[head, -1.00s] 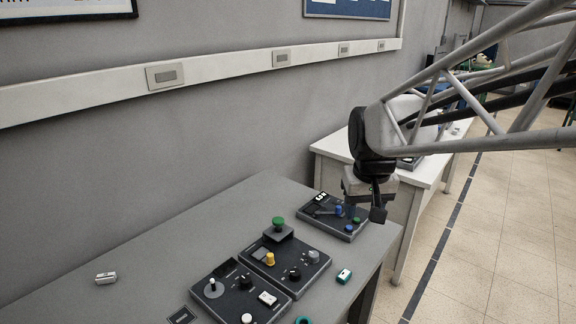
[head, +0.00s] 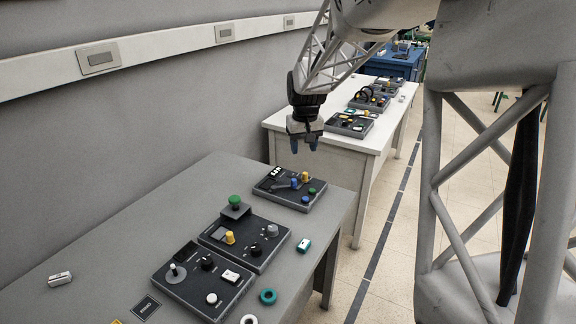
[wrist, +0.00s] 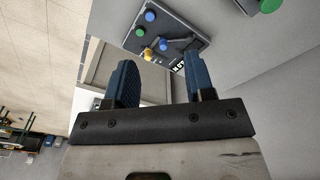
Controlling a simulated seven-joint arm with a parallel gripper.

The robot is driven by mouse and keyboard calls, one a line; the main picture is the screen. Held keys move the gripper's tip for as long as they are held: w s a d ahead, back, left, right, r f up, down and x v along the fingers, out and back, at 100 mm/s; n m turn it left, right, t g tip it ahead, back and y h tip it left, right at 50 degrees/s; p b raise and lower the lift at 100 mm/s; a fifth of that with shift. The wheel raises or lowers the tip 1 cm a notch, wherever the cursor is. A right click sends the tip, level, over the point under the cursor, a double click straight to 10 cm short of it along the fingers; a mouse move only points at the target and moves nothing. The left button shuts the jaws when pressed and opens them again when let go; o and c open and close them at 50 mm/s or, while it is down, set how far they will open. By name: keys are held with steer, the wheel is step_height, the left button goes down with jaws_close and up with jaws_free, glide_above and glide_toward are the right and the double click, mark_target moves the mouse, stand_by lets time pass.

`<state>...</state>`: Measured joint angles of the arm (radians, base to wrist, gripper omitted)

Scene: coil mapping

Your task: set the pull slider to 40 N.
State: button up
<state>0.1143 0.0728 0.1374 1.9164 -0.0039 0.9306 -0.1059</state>
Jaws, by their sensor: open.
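A dark control panel (head: 268,187) lies at the far end of the grey table, with a small display, a grey lever-like part, a yellow knob (head: 305,177), a blue knob (head: 295,183) and green and blue buttons. It also shows upside down at the top of the wrist view (wrist: 178,22). No scale or 40 N mark is readable, and I cannot tell which control is the pull slider. My gripper (head: 305,147) is open and empty, pointing down, apart from the panel and seemingly above its far side. Its blue fingers are spread in the wrist view (wrist: 160,62).
Nearer on the grey table (head: 110,260) are two more panels, one with a green mushroom button (head: 235,201), one with a white-topped joystick (head: 173,267). Small loose parts lie around them. A white table (head: 340,140) with more panels stands beyond a gap.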

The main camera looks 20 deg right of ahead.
steer(key=w+d+f, duration=0.4)
steer(key=w+f, duration=0.4)
steer(key=w, duration=0.3)
steer(key=g, duration=0.1)
glide_above(305, 173)
step_height(305, 173, down, 9)
steer(key=shift+w+d+r, duration=0.1)
steer(key=shift+f, duration=3.9)
jaws_close()
